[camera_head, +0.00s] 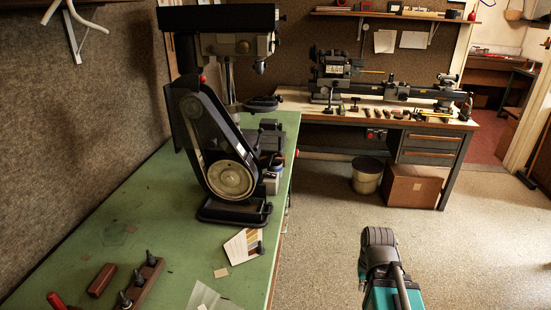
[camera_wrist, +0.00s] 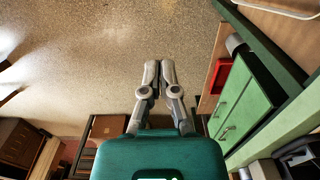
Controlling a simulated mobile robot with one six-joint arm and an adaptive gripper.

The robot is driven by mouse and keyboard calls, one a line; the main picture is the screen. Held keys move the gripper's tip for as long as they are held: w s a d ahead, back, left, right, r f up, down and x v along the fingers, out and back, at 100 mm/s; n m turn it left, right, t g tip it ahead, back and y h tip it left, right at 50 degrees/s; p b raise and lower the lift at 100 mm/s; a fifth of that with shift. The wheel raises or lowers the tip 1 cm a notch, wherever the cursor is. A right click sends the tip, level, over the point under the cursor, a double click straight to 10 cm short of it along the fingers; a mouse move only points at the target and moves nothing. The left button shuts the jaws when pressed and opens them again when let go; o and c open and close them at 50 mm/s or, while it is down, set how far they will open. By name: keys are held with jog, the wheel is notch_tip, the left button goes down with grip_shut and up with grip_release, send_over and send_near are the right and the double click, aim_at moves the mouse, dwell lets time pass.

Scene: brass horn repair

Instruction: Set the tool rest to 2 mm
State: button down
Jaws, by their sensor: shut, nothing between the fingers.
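A black belt-grinder-like machine (camera_head: 212,145) with a slanted housing and a pale round disc stands on the green bench (camera_head: 95,215) in the head view. Dark parts (camera_head: 268,140) show at its right side; I cannot tell which of them is the tool rest, and no gap can be read. My gripper (camera_wrist: 159,68) shows in the wrist view with its two grey fingers together and nothing between them, over open floor. In the head view my teal arm is at the lower right, over the floor, well apart from the machine.
A drill press (camera_head: 222,45) stands behind the machine. The bench also holds a colour card (camera_head: 243,246), a brown block (camera_head: 102,280) and a red-handled tool (camera_head: 57,301). A lathe (camera_head: 385,88) stands on the back workbench, with a bin (camera_head: 367,176) and a box (camera_head: 412,187) below. The floor between is clear.

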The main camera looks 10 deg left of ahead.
jog(key=c, duration=1)
grip_release()
jog(key=shift+w+a, duration=0.1)
jog(key=shift+w, duration=0.05)
jog(key=o, duration=0.5)
jog(key=shift+w+a+r+n+y, duration=0.1)
jog(key=shift+w+a+n+y, duration=0.15)
jog(key=shift+w, duration=0.25)
jog(key=shift+w+a+n+y, duration=0.15)
jog(key=shift+w+a, duration=0.15)
jog(key=shift+w, duration=0.15)
jog(key=shift+c, duration=0.2)
jog(key=shift+o, duration=0.5)
jog(key=w+a+r+n+y, duration=0.1)
jog(key=w+a+n+y, duration=0.1)
jog(key=w+a, duration=0.2)
jog(key=shift+w+n+y, duration=0.4)
jog(key=shift+w, duration=0.5)
jog(key=n+y+p, duration=0.2)
jog(key=n+y, duration=1.2)
send_near(280, 154)
jog(key=w+d, duration=0.1)
jog(key=d, duration=0.3)
jog(key=shift+a+f, duration=0.1)
jog(key=shift+f, duration=0.35)
jog(key=a, duration=1.3)
jog(key=shift+a, duration=0.4)
